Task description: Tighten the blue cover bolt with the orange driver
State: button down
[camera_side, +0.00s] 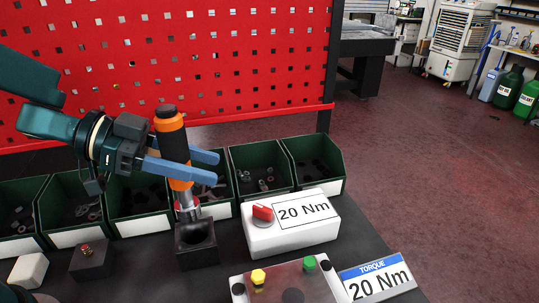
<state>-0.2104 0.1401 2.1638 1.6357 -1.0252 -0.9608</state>
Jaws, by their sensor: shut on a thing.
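My gripper (208,168) has blue fingers and is shut on the orange driver (172,147). The driver is nearly upright, with a black top and a silvery lower end. That lower end is at the back of the black square holder (197,257), beside its round opening; I cannot tell whether it touches the holder. A cover plate (285,284) at the bottom edge carries a yellow bolt (258,277) and a green bolt (309,262), with black round parts near its corners. I see no blue bolt; the plate is partly cut off by the frame.
A white box (262,239) with a red knob (263,212) and a "20 Nm" label stands right of the holder. A torque sign (377,281) is at the lower right. Green bins (260,168) line the back before a red pegboard. A dark red-button box (92,261) stands left.

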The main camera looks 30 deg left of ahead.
jog(key=w+d+r+m+g+h, duration=0.1)
jog(key=w+d, duration=0.2)
jog(key=d, duration=0.2)
jog(key=w+d+r+m+g, duration=0.1)
jog(key=w+d+r, duration=0.1)
jog(key=d, duration=0.4)
jog(key=s+d+m+g, duration=0.2)
jog(key=s+d, duration=0.2)
jog(key=d, duration=0.3)
jog(key=s+d+f+m+g+h, duration=0.1)
jog(key=s+d, duration=0.3)
jog(key=d, duration=0.4)
jog(key=shift+s+m+g, duration=0.4)
jog(key=shift+m+g, duration=0.3)
jog(key=shift+d+f, duration=0.1)
jog(key=shift+f, duration=1.9)
jog(key=shift+f, duration=1.7)
dwell(1.0)
